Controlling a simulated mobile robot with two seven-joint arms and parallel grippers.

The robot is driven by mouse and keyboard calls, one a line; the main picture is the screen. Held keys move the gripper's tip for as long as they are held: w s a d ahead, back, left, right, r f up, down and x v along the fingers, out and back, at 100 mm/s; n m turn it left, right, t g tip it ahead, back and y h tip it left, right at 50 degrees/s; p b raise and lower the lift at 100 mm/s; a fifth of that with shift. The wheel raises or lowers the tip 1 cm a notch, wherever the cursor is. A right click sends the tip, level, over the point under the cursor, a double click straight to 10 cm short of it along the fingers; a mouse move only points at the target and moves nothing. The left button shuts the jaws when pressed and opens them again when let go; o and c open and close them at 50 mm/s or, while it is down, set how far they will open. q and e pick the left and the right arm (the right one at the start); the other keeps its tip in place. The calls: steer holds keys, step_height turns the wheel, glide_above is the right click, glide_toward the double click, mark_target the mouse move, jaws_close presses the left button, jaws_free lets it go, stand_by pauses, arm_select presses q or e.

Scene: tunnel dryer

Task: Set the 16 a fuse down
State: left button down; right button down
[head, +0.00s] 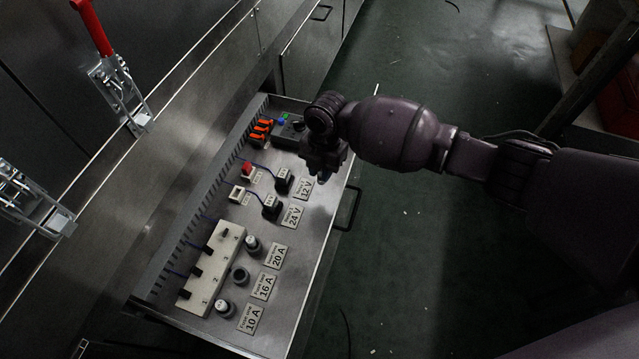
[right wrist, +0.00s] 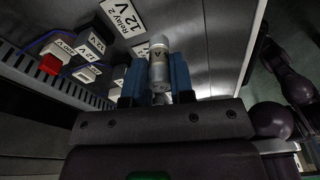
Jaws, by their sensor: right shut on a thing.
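My right gripper (head: 322,172) hovers over the far right part of the pulled-out panel, near the 12 V relay label. In the right wrist view, its blue fingers (right wrist: 155,82) are shut on a fuse (right wrist: 159,60), a pale grey cylinder marked with an A. Its rating number cannot be read. The fuse is hidden in the head view. The 16 A holder (head: 240,276) is a dark round socket with no pale cap showing, beside the 16 A label (head: 264,287). My left gripper is not in view.
Pale-capped fuses stand at the 20 A (head: 252,243) and 10 A (head: 223,307) positions. Black relays (head: 271,208) and a white block (head: 212,268) with dark plugs sit nearby. Red-handled clamps (head: 118,84) are at the left. The panel's right edge (head: 322,262) is bare.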

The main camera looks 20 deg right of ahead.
step_height(320, 180, down, 3)
steer(key=shift+r+b, duration=0.15)
steer(key=shift+b, duration=0.2)
step_height(320, 180, down, 3)
steer(key=shift+s+f+b, duration=0.1)
steer(key=shift+f+b, duration=0.1)
steer(key=shift+b, duration=0.45)
steer(key=shift+f, duration=0.45)
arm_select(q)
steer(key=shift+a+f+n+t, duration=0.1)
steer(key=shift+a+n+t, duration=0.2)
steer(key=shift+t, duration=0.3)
arm_select(e)
steer(key=c, duration=1)
jaws_free()
